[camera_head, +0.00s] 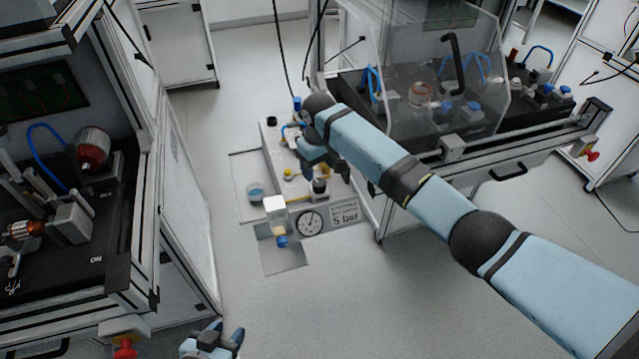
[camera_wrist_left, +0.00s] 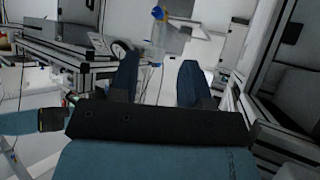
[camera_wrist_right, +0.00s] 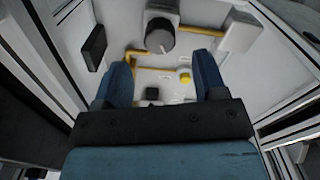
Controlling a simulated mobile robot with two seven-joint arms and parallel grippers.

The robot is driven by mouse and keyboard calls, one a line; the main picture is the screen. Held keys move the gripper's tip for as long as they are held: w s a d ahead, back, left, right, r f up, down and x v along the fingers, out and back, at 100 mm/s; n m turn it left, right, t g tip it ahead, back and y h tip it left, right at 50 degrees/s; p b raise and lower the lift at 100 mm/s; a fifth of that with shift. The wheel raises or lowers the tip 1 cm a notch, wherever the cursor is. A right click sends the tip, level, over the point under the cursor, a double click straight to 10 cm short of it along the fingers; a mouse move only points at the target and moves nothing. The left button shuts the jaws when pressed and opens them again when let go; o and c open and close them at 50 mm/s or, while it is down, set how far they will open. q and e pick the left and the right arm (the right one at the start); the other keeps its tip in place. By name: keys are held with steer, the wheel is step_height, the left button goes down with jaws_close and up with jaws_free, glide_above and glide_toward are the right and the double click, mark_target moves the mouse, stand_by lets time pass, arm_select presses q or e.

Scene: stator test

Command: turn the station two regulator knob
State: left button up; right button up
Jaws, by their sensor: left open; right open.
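A round dark knob with a pale pointer line (camera_wrist_right: 160,36) shows beyond my right fingertips in the right wrist view, with yellow piping beside it. It seems to be the black-topped knob (camera_head: 320,186) on the pale pneumatic panel (camera_head: 272,150) in the head view. I cannot read a station number on it. My right gripper (camera_head: 327,172) is open and empty above the panel, close to the knob but apparently apart from it; its fingers also show in the right wrist view (camera_wrist_right: 160,78). My left gripper (camera_head: 222,338) is open and empty, low at the bottom edge, far from the panel.
A pressure gauge (camera_head: 311,223) with a "5 bar" label and a white unit with a blue end (camera_head: 277,215) sit at the panel's front. A bench with a clear guard (camera_head: 440,75) stands right. Another bench (camera_head: 75,260) stands left. The floor in front (camera_head: 330,310) is clear.

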mark_target(320, 183)
step_height(320, 183, down, 5)
steer(key=shift+r, duration=0.15)
arm_select(q)
steer(key=shift+w+d+r+b, duration=0.15)
steer(key=shift+d+b, duration=0.1)
steer(key=shift+b, duration=0.1)
arm_select(e)
steer(key=shift+f, duration=0.6)
steer(key=c, duration=0.9)
steer(key=shift+r+n+p, duration=0.3)
steer(key=shift+n+p, duration=0.4)
steer(key=shift+p, duration=0.4)
steer(key=shift+f+n+p, duration=0.15)
steer(key=shift+n+p, duration=0.5)
steer(key=shift+n, duration=0.35)
steer(key=shift+f+n, duration=0.1)
steer(key=shift+n, duration=0.6)
arm_select(q)
steer(key=shift+s+a+r, duration=0.2)
steer(key=shift+s+r, duration=0.05)
steer(key=shift+r, duration=0.25)
steer(key=shift+w+r, duration=0.1)
